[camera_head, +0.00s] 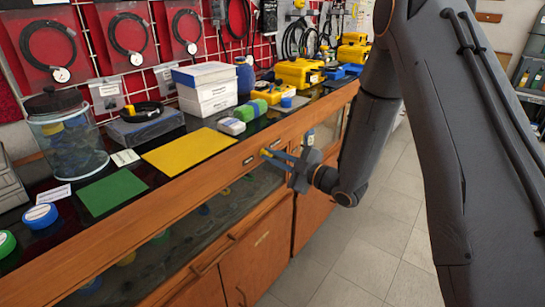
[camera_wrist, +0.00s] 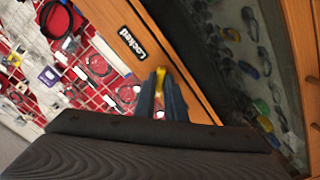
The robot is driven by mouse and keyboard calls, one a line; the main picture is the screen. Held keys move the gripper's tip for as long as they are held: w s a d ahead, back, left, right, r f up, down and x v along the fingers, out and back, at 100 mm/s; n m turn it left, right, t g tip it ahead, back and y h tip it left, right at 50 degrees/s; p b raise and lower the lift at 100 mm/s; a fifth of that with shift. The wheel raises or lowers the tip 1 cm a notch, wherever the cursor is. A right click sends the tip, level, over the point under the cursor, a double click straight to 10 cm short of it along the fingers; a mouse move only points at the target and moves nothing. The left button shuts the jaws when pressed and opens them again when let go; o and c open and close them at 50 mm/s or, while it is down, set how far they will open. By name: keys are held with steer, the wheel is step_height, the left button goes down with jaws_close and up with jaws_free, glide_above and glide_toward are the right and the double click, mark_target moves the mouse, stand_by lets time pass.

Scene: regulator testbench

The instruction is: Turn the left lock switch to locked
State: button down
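A small yellow switch (camera_head: 265,153) sits on the wooden front rail of the bench in the head view. It also shows in the wrist view (camera_wrist: 160,74), between my fingertips. A black plate reading "Locked" (camera_wrist: 132,43) is on the rail beside it. My gripper (camera_head: 272,154) is at the rail with its fingers pointing at the wood. In the wrist view my gripper (camera_wrist: 160,86) has one finger on each side of the yellow switch, with little space around it. Whether the fingers press on it cannot be told.
The bench top holds a yellow mat (camera_head: 188,150), a green mat (camera_head: 110,192), white boxes (camera_head: 207,88), a glass jar (camera_head: 66,150) and yellow cases (camera_head: 299,72). Wooden cabinet doors (camera_head: 258,257) are below the rail. The tiled floor (camera_head: 355,245) at the right is clear.

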stand_by(0.3)
steer(key=m+p, duration=0.1)
steer(key=m, duration=0.3)
steer(key=shift+m+p, duration=0.3)
steer(key=shift+m, duration=0.1)
steer(key=m+p, duration=0.1)
steer(key=m, duration=0.3)
steer(key=shift+s+m, duration=0.1)
steer(key=shift+m, duration=0.2)
steer(key=m+p, duration=0.2)
steer(key=m, duration=0.2)
steer(key=shift+m+p, duration=0.5)
steer(key=shift+m, duration=1.7)
steer(key=c, duration=1.8)
jaws_free()
